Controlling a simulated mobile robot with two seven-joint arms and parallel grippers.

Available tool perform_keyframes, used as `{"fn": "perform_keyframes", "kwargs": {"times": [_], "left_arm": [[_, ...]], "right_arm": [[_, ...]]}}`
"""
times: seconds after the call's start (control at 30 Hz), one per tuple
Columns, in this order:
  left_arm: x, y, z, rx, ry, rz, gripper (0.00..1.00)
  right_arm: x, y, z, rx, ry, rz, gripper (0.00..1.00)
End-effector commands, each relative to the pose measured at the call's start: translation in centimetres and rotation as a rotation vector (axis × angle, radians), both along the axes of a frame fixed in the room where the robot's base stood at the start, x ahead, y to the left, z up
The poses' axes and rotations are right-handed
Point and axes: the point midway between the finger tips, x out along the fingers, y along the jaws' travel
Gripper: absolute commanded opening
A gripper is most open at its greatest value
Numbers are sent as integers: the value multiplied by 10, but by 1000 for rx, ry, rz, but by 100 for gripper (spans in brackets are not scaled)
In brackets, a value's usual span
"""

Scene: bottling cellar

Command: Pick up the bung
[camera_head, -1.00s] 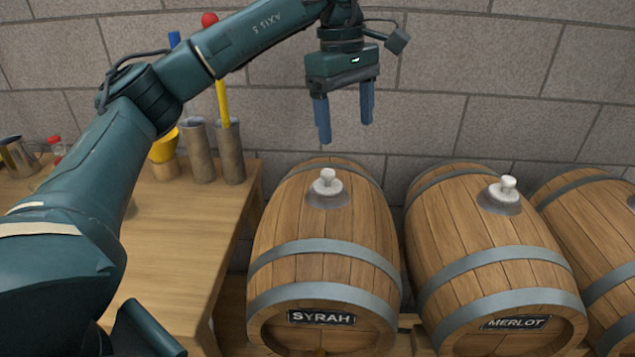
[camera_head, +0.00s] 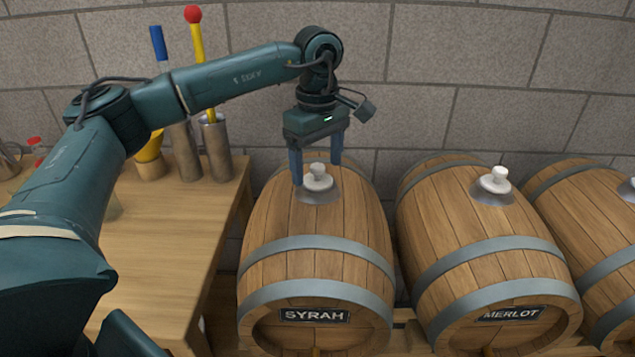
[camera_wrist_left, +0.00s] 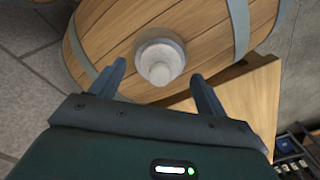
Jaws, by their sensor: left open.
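A white bung (camera_head: 317,177) sits in the grey collar on top of the SYRAH barrel (camera_head: 315,222). My left gripper (camera_head: 317,172) is open, its two blue fingers pointing down just above and around the level of this bung. In the left wrist view the same bung (camera_wrist_left: 160,70) shows ahead of the fingertips, between their lines, with nothing held. I cannot tell from these views whether a finger touches it. A second white bung (camera_head: 495,179) sits on the MERLOT barrel (camera_head: 485,240). My right gripper is not in view.
A wooden table (camera_head: 165,250) stands left of the SYRAH barrel, with metal cylinders (camera_head: 216,150) holding a red-topped yellow tool and a blue one. A third barrel (camera_head: 590,235) stands at the right. A block wall (camera_head: 440,60) rises behind.

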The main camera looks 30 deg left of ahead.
Motion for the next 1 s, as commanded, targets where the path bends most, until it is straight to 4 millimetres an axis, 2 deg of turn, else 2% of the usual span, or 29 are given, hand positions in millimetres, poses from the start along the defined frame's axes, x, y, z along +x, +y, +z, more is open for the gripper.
{"fn": "perform_keyframes", "kwargs": {"times": [0.13,0.4,1.0], "left_arm": [[-1,0,-17,-1,0,1,76],[-1,0,-19,-1,-1,1,76],[0,0,-19,-1,-1,1,29]], "right_arm": [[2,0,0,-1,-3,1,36],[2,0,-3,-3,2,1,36],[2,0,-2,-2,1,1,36]]}}
